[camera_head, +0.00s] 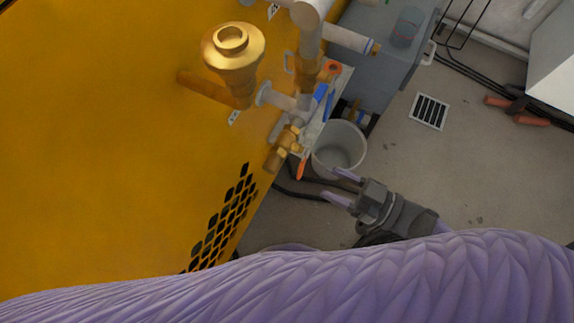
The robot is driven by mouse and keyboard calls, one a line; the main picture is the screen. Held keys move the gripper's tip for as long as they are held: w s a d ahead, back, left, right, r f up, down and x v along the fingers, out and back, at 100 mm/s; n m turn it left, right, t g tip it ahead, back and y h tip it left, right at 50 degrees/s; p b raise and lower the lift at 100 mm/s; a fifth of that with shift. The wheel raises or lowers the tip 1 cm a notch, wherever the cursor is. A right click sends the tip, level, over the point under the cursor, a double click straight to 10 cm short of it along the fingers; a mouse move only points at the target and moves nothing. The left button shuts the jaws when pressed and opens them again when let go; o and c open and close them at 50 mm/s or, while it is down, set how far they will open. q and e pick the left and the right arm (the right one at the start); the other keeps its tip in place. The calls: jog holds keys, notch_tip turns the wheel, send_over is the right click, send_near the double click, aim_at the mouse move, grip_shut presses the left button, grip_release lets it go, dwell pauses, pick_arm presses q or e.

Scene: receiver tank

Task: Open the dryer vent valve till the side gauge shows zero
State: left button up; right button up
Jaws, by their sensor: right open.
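Pipework with valves stands along the edge of a yellow panel (110,130). A blue lever handle (322,97) sits on it, with a brass valve body (284,148) below and an orange handle end (302,169) beside that. I cannot tell which of these is the dryer vent valve. No gauge face can be made out. My right gripper (332,182) is open and empty, its two purple fingers pointing left toward the pipework. It is below and right of the brass valve, apart from it in the picture. My left gripper is not in view.
A pale bucket (322,158) stands on the floor just beyond my right gripper. A large brass fitting (233,60) juts from the yellow panel. A grey cabinet (380,70) is behind. Dark hoses (300,190) run near the panel. Open floor (470,180) lies to the right.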

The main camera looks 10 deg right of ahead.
aim_at(303, 164)
jog(key=b+x, duration=0.2)
jog(key=x, duration=0.7)
jog(key=shift+w, duration=0.3)
jog(key=shift+a, duration=0.1)
grip_shut()
dwell(0.7)
